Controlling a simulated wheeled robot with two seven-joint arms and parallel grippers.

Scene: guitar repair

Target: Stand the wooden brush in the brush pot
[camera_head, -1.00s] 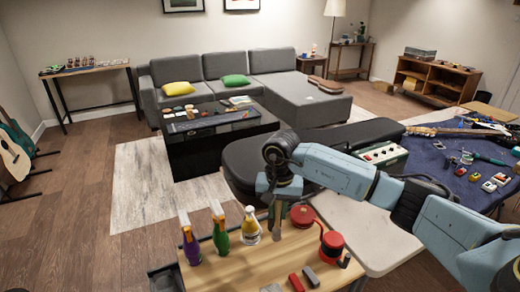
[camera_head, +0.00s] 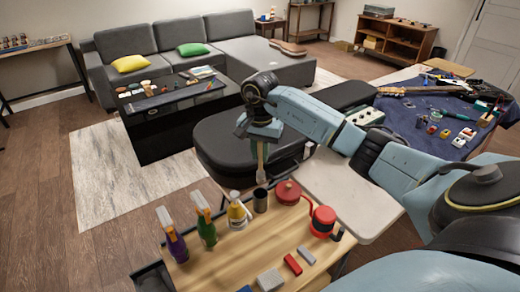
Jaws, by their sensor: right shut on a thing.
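The wooden brush (camera_head: 261,153) hangs roughly upright below my right gripper (camera_head: 261,136), which is shut on it. A small dark cup, which looks like the brush pot (camera_head: 260,200), stands on the wooden worktop (camera_head: 232,262) near its back edge. In the picture the brush's lower end is just above the cup's rim, apart from it. I cannot tell how exactly it lines up in depth. The fingertips are small and partly hidden. My left gripper is not in view.
A red round tin (camera_head: 288,192) and a red-and-black container (camera_head: 322,222) stand right. Small blocks (camera_head: 292,264) lie in front.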

